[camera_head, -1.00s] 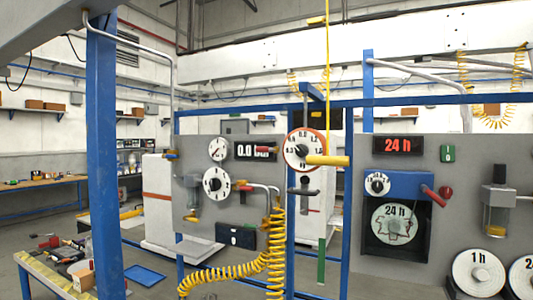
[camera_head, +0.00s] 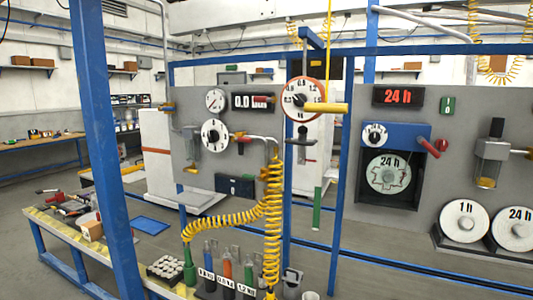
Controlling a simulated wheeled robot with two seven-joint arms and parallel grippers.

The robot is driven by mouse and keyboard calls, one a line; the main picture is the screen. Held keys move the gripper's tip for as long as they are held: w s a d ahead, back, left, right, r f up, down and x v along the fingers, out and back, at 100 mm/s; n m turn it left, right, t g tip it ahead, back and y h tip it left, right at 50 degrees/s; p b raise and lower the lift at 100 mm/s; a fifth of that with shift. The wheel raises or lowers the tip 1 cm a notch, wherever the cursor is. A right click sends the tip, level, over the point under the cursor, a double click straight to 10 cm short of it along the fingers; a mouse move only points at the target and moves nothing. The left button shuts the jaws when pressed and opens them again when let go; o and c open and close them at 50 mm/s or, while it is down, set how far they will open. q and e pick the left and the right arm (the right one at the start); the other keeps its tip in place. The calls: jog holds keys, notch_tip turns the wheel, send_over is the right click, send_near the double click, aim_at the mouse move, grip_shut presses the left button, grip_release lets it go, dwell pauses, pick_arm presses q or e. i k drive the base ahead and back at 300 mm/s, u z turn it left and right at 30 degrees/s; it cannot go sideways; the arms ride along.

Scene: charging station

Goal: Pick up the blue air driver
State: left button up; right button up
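The blue air driver (camera_head: 208,252) stands upright at the bottom of the view, the leftmost of three drivers in a dark rack. A red-orange driver (camera_head: 227,264) and a green driver (camera_head: 249,266) stand beside it to the right. White labels sit on the rack in front of each; the print is small. Neither of my grippers is in view.
A yellow coiled hose (camera_head: 272,215) hangs right of the drivers and loops left to a green fitting (camera_head: 189,264). A tray of small round parts (camera_head: 165,269) is to the left. A blue post (camera_head: 100,150) stands further left. Grey gauge panels (camera_head: 340,110) rise behind.

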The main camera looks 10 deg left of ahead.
aim_at(209, 252)
jog(key=z, duration=0.05)
jog(key=k, duration=0.5)
jog(key=u, duration=0.8)
jog(key=i, duration=1.6)
jog(key=z, duration=0.9)
jog(key=i, duration=0.4)
jog(key=z, duration=0.5)
